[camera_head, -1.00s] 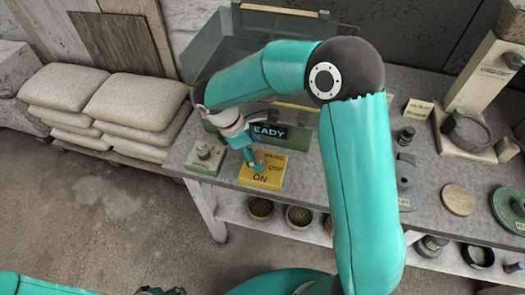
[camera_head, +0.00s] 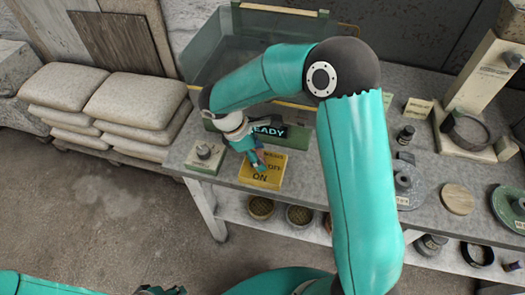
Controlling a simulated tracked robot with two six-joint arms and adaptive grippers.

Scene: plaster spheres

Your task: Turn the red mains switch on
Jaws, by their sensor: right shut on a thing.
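The mains switch box (camera_head: 273,181) is yellow, marked MAINS, OFF and ON, and sits at the front edge of the bench. The ON mark is at its near end. My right gripper (camera_head: 257,163) reaches down over the box and is shut on the red switch lever. The lever is almost wholly hidden by the fingers, so its exact position cannot be told. My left gripper (camera_head: 161,291) shows only partly at the bottom edge, far from the box, and its jaws cannot be made out.
A READY sign (camera_head: 268,133) stands behind the box, partly covered by my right wrist. A glass-walled case (camera_head: 240,45) stands behind. Stacked sacks (camera_head: 135,100) lie at left. A wooden disc (camera_head: 458,199) lies at right.

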